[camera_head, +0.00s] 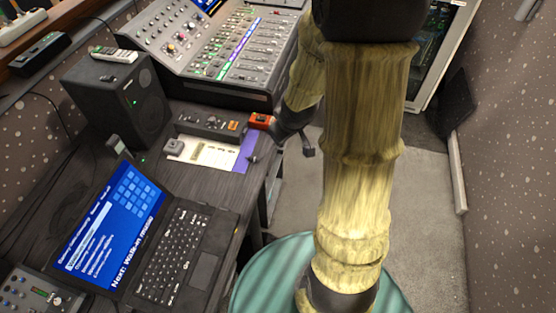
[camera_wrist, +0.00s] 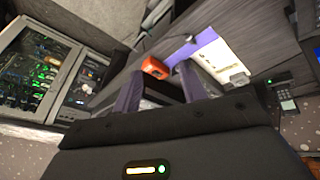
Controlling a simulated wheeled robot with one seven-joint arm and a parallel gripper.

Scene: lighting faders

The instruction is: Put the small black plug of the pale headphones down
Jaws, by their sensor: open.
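My gripper (camera_wrist: 160,84) is open, its two dark fingers apart over the desk edge, with nothing seen between them. In the head view the gripper (camera_head: 298,138) is partly behind my arm, just right of the desk. A small dark piece (camera_head: 252,158) lies on the purple end of a pale sheet; it also shows in the wrist view (camera_wrist: 190,38), beyond the fingers and apart from them. It may be the black plug, but it is too small to tell. I cannot make out the pale headphones in either view.
An orange-red box (camera_head: 261,120) sits at the desk edge beside the gripper. A black control box (camera_head: 210,125), the pale sheet (camera_head: 212,152), an open laptop (camera_head: 165,240), a speaker (camera_head: 120,100) and a mixing console (camera_head: 215,45) crowd the desk. The carpet on the right is mostly clear.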

